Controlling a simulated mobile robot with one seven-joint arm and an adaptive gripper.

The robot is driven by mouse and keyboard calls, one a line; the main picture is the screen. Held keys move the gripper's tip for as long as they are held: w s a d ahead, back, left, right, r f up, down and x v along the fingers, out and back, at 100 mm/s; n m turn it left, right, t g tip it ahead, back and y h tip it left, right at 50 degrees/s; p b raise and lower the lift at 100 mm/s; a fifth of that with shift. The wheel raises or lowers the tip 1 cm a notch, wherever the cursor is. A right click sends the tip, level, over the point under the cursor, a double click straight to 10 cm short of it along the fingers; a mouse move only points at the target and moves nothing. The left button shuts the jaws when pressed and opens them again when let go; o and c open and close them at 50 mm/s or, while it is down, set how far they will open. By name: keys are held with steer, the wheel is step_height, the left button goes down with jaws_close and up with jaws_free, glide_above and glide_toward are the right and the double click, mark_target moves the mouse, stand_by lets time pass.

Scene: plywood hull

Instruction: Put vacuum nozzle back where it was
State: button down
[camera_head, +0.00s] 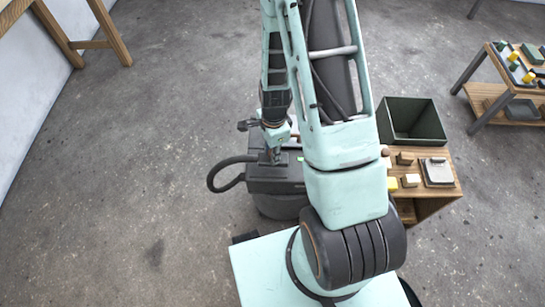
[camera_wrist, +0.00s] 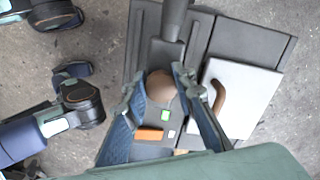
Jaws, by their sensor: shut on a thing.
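The vacuum (camera_head: 277,180) is a dark grey box on a round base, at the centre of the head view. Its black hose (camera_head: 213,180) loops out on the left. In the wrist view, a dark grey tube with a wider end, which looks like the vacuum nozzle (camera_wrist: 166,52), lies over the vacuum's grey top (camera_wrist: 225,45). My gripper (camera_wrist: 161,76) is shut on it, its blue-padded fingers either side. A brown round part (camera_wrist: 160,86) shows between the fingers. In the head view my gripper (camera_head: 276,150) is low at the vacuum's top; my arm hides part of it.
An orange piece (camera_wrist: 149,134) and a green piece (camera_wrist: 165,115) show between my fingers. A white panel (camera_wrist: 250,90) with a brown handle lies to the right. A wooden stand (camera_head: 440,197) with small blocks and a dark green bin (camera_head: 412,120) are right. The left floor is clear.

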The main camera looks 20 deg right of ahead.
steer(key=shift+d+f, duration=0.1)
steer(key=shift+f, duration=1.2)
steer(key=shift+f+b, duration=0.2)
steer(key=shift+b, duration=0.15)
steer(key=c, duration=1.6)
jaws_free()
steer(key=shift+r, duration=0.15)
step_height(320, 180, up, 12)
steer(key=p, duration=0.3)
steer(key=shift+s+d, duration=0.1)
steer(key=shift+d, duration=0.05)
steer(key=shift+r, duration=0.1)
